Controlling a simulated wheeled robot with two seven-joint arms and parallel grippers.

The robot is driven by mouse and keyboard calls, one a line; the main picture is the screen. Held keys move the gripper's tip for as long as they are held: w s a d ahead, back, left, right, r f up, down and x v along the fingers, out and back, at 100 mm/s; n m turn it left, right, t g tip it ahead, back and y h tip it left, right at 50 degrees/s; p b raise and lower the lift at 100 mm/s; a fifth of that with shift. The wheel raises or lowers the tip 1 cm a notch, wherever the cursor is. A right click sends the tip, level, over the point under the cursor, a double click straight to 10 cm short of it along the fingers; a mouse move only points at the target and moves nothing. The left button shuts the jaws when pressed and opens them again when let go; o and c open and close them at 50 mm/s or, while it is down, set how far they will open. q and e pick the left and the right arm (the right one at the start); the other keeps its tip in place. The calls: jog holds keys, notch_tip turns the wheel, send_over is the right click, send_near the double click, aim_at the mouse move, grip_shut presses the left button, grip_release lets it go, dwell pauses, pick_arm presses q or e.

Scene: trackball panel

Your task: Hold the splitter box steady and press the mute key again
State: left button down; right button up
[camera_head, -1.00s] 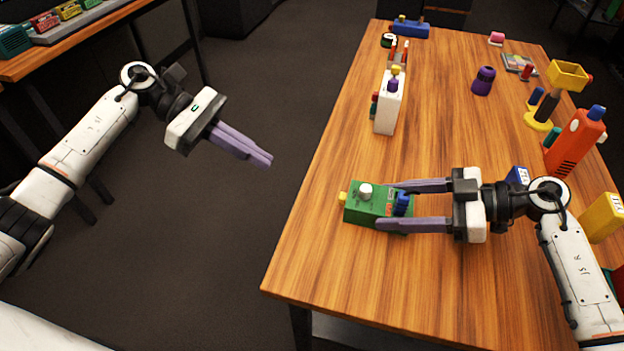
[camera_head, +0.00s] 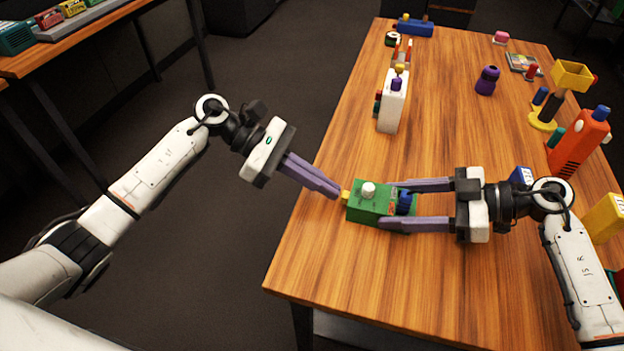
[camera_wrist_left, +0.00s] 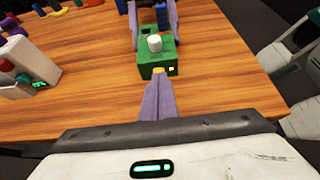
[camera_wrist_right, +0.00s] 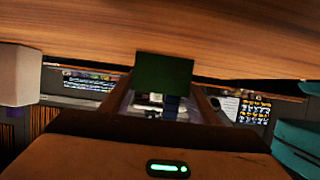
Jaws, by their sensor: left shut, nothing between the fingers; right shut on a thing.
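The green splitter box (camera_head: 370,208) sits on the wooden table near its left edge, with a white knob (camera_head: 368,189) and a blue knob (camera_head: 404,203) on it. A yellow key (camera_head: 345,197) sticks out of its left side; no label on it is readable. My right gripper (camera_head: 388,205) is shut on the box from the right, one finger along each side. The box also shows between its fingers in the right wrist view (camera_wrist_right: 163,78). My left gripper (camera_head: 337,192) is shut and empty, its fingertips at the yellow key (camera_wrist_left: 160,70), touching or nearly so.
A white box (camera_head: 392,103) with coloured knobs stands behind the green box. An orange box (camera_head: 577,142), a yellow box (camera_head: 603,217) and a yellow stand (camera_head: 542,122) are at the right. The table's front left part is clear.

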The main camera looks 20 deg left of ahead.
pick_arm(q)
jog(key=shift+d, duration=1.1)
pick_arm(e)
jog(key=shift+a, duration=0.1)
pick_arm(q)
jog(key=shift+s, duration=0.1)
jog(key=a, duration=0.5)
jog(key=shift+a+r, duration=0.25)
jog(key=v, duration=0.9)
jog(key=shift+d, duration=0.1)
